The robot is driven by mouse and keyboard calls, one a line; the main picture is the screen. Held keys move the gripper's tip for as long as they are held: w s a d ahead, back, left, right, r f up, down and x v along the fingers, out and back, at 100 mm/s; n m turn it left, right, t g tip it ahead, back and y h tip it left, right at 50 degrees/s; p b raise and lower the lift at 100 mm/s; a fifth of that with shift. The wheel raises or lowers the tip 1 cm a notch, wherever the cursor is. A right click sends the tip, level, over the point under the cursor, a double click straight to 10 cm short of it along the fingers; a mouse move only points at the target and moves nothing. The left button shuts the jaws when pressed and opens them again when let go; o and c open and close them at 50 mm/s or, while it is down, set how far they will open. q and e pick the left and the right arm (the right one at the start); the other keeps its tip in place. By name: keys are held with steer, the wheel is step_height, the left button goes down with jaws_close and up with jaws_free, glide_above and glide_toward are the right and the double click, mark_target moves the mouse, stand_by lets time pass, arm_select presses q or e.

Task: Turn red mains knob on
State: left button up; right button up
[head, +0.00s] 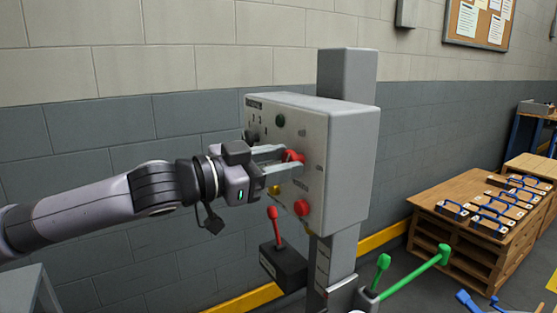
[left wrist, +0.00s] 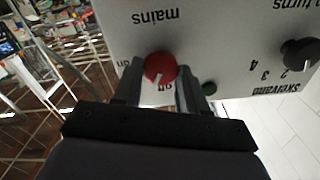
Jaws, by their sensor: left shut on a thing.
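The red mains knob (head: 294,156) is on the front face of the grey control box (head: 345,165). My left gripper (head: 287,159) reaches it from the left, one finger on each side, shut on it. In the left wrist view the box lettering is upside down. There the red knob (left wrist: 160,67) sits between the fingers of my left gripper (left wrist: 158,82), under the word "mains". Its white mark points down in the picture, close to "off"; "on" is to the left. My right gripper is not in view.
A black knob (left wrist: 300,53) and a green button (head: 280,120) are on the same panel. A red button (head: 301,208) is lower down. A red-handled lever (head: 276,228) and green levers (head: 417,272) stand below. A wooden crate (head: 470,250) with blue-handled pieces is at right.

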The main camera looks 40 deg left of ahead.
arm_select(q)
steer(key=m, duration=0.3)
steer(key=shift+m, duration=0.4)
steer(key=m+p, duration=0.1)
steer(key=m, duration=0.2)
steer(key=shift+d, duration=0.1)
steer(key=m+p, duration=0.1)
steer(key=m, duration=0.4)
steer(key=shift+f, duration=0.1)
steer(key=o, duration=1.1)
steer(key=shift+c, duration=0.2)
